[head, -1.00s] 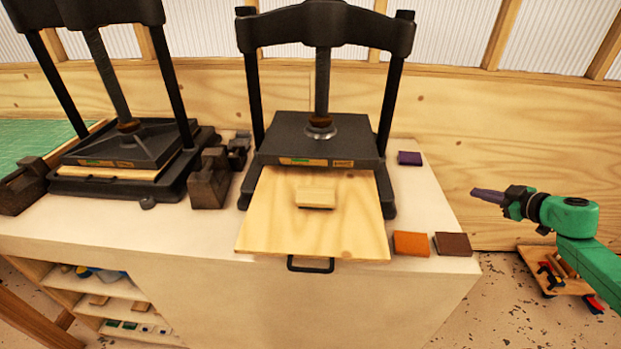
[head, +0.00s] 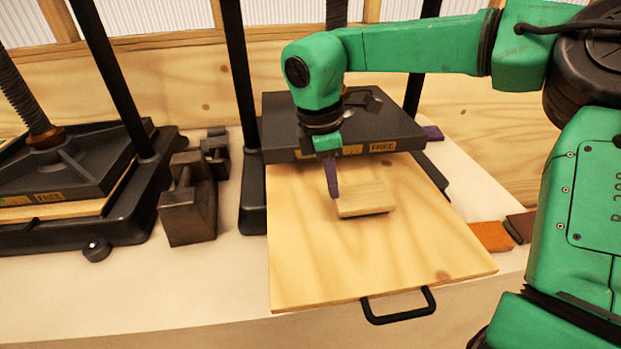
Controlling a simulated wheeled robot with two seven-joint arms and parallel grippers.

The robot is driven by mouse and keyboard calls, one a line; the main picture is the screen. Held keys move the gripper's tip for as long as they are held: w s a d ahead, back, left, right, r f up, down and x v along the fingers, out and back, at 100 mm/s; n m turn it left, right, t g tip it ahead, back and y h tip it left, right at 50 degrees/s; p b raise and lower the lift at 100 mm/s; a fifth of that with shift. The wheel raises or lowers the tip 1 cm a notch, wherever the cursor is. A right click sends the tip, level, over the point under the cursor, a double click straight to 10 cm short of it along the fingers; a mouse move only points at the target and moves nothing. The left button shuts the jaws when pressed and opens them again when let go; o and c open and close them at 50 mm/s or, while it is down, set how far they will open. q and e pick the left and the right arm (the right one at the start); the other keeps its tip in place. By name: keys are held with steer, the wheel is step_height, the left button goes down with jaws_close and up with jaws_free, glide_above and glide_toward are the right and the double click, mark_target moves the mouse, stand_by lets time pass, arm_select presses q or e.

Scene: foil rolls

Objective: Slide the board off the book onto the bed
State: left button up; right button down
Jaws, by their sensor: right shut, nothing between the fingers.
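A small pale wooden board (head: 366,199) lies on the large pale wooden bed (head: 315,268), which sticks out of the front of the middle press and has a black handle. A thin darker edge shows under the small board; I cannot clearly make out the book there. My right gripper (head: 333,190) comes down from above with its slim purple fingers shut and empty. Its tips are beside the board's left end; I cannot tell if they touch it. My left gripper is not in view.
The press's dark platen (head: 410,138) hangs over the back of the bed. Dark iron weights (head: 189,205) and a second press (head: 80,175) stand to the left. Orange (head: 490,237), brown and purple (head: 433,132) blocks lie right of the press. The bed's front part is bare.

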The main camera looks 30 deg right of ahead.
mark_target(364, 196)
steer(key=d+p, duration=0.1)
steer(key=d, duration=0.1)
steer(key=d+p, duration=0.1)
steer(key=d, duration=0.1)
steer(key=s+d, duration=0.1)
steer(key=d, duration=0.1)
steer(key=shift+r+p, duration=0.1)
steer(key=shift+p, duration=0.3)
steer(key=shift+s+d+f+p, duration=0.15)
steer(key=shift+s+f+p, duration=0.1)
steer(key=shift+f+p, duration=0.25)
steer(key=shift+d+f+b, duration=0.1)
steer(key=shift+f+b, duration=0.55)
steer(key=shift+b, duration=0.45)
steer(key=shift+s+a+r, duration=0.1)
steer(key=shift+a+r, duration=0.05)
steer(key=shift+a, duration=0.15)
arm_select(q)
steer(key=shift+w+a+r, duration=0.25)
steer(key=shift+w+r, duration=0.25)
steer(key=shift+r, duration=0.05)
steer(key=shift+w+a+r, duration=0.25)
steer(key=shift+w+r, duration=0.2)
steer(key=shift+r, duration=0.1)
